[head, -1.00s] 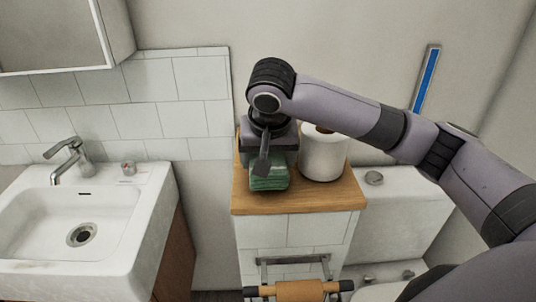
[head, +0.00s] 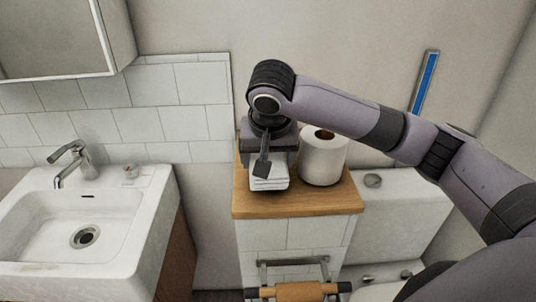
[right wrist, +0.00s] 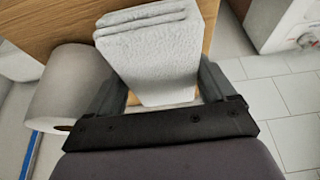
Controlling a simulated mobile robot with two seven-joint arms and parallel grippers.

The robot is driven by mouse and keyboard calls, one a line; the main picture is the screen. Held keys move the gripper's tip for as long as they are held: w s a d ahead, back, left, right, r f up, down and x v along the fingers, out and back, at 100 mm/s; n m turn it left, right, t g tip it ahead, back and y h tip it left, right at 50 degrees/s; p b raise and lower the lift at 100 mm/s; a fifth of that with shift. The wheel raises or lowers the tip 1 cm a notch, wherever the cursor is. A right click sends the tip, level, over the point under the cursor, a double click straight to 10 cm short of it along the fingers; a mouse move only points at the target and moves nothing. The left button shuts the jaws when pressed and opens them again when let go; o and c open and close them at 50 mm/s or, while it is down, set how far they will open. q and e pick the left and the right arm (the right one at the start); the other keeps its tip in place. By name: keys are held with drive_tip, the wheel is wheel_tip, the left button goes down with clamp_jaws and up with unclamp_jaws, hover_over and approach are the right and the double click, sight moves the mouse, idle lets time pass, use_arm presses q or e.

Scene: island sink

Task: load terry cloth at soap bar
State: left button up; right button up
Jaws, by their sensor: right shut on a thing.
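The terry cloth (head: 271,179) is a white, folded stack on the wooden top of the tiled ledge. It fills the middle of the right wrist view (right wrist: 160,60). My right gripper (head: 267,155) points down over it, its two fingers (right wrist: 163,82) on either side of the cloth, shut on it. I cannot tell whether the cloth still touches the wood. A small pinkish item (head: 131,171), possibly the soap bar, lies on the sink's back right corner. It is too small to be sure. My left gripper is not in view.
A toilet paper roll (head: 323,158) stands close to the right of the cloth on the wooden top (head: 300,204). The white sink (head: 130,225) with its tap (head: 68,163) is at the left. A gap separates sink and ledge. The toilet tank (head: 400,205) is at right.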

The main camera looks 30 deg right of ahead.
drive_tip(key=shift+r+p, duration=1.5)
drive_tip(key=shift+r, duration=0.5)
drive_tip(key=shift+r+b, duration=0.3)
drive_tip(key=shift+r, duration=0.45)
drive_tip(key=shift+s, duration=0.1)
